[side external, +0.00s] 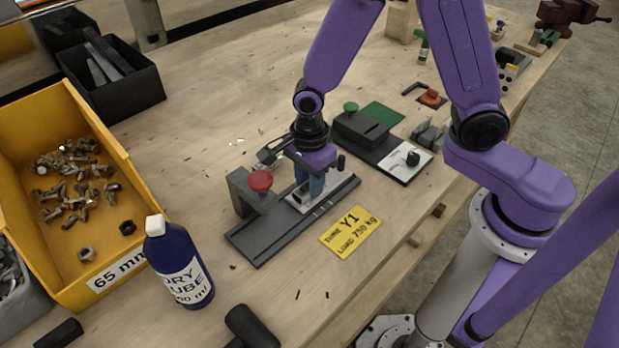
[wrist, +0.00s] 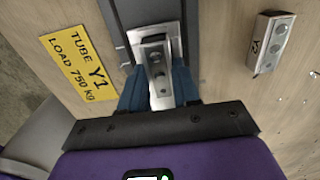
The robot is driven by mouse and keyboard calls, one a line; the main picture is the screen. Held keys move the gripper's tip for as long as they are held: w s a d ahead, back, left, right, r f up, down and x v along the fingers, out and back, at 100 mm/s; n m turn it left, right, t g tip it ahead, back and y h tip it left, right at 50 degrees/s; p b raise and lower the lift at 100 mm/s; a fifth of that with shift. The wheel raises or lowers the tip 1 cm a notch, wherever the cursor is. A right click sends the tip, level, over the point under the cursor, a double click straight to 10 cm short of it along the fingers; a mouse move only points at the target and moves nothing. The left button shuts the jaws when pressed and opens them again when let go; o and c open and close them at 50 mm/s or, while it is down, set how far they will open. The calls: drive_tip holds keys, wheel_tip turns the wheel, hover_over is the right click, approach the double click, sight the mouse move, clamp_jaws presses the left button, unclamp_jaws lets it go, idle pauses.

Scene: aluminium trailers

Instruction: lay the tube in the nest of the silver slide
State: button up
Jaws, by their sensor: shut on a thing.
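My gripper (side external: 308,188) points down over the dark rail fixture, its blue fingers (wrist: 158,90) closed on a grey metal piece with dark round spots (wrist: 155,62), which seems to be the tube. The silver slide (wrist: 169,35) is a pale plate directly below the piece; it also shows beside the fingers in the side external view (side external: 294,201). The piece lines up roughly with the rail. Whether it touches the nest or hangs just above it I cannot tell; the nest is hidden under the piece and fingers.
A post with a red knob (side external: 260,181) stands close by at the rail's left. A yellow tag (side external: 351,232) lies in front. A similar metal piece (wrist: 270,43) lies on the table. A blue bottle (side external: 180,265), yellow bin (side external: 118,240) and another fixture (side external: 375,147) stand around.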

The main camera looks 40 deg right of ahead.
drive_tip(key=o, duration=1)
drive_tip(key=shift+o, duration=0.2)
wheel_tip(320, 180, up, 12)
drive_tip(key=s+d+n, duration=0.5)
drive_tip(key=s+n, duration=0.4)
drive_tip(key=n, duration=0.6)
drive_tip(key=s+d+r+n, duration=0.1)
drive_tip(key=s+d+n, duration=0.5)
drive_tip(key=n, duration=0.9)
drive_tip(key=shift+s+r+n, duration=0.15)
drive_tip(key=shift+s+n, duration=0.15)
drive_tip(key=shift+s, duration=1.55)
drive_tip(key=shift+d, duration=0.1)
